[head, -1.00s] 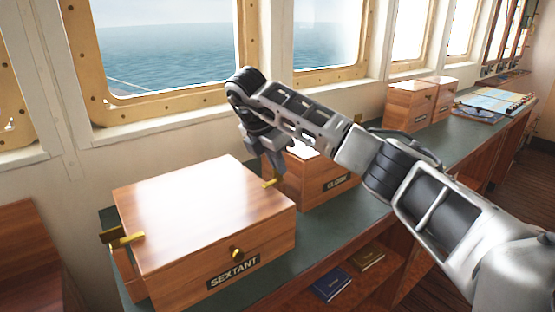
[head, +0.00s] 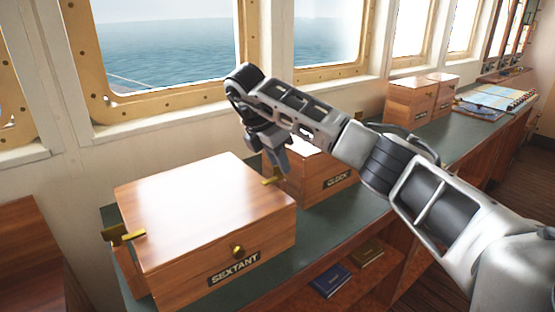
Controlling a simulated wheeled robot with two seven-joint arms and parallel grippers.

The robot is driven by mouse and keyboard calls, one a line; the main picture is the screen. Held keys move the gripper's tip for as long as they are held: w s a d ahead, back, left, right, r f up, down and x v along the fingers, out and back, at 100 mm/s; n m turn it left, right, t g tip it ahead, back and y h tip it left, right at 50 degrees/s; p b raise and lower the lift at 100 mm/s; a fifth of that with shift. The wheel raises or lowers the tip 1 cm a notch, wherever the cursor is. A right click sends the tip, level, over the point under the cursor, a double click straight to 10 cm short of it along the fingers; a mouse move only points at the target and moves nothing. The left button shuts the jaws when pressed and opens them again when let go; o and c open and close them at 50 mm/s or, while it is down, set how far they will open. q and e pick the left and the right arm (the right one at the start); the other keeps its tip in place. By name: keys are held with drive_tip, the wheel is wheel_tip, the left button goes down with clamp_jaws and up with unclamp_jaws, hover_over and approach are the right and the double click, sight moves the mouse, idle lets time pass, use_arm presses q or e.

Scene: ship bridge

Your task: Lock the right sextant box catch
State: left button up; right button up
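The wooden sextant box (head: 205,215) stands closed on the green counter, with a SEXTANT label and a round brass knob on its front. Its right brass catch (head: 269,182) sticks out at the right side, partly hidden by the gripper. The left brass catch (head: 128,237) sticks out at the left side. My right gripper (head: 277,163) points down just above and beside the right catch. I cannot tell whether it touches the catch, or whether its fingers are apart. My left gripper is not in view.
The clock box (head: 325,183) stands just behind and right of the sextant box, partly behind my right arm. More wooden boxes (head: 410,105) and a chart (head: 490,100) are farther along the counter (head: 350,215). Books (head: 330,281) lie on the shelf below. Windows line the wall.

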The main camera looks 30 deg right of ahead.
drive_tip(key=p+v, duration=0.1)
drive_tip(key=v, duration=1.5)
drive_tip(key=shift+p, duration=0.35)
drive_tip(key=shift+d, duration=0.1)
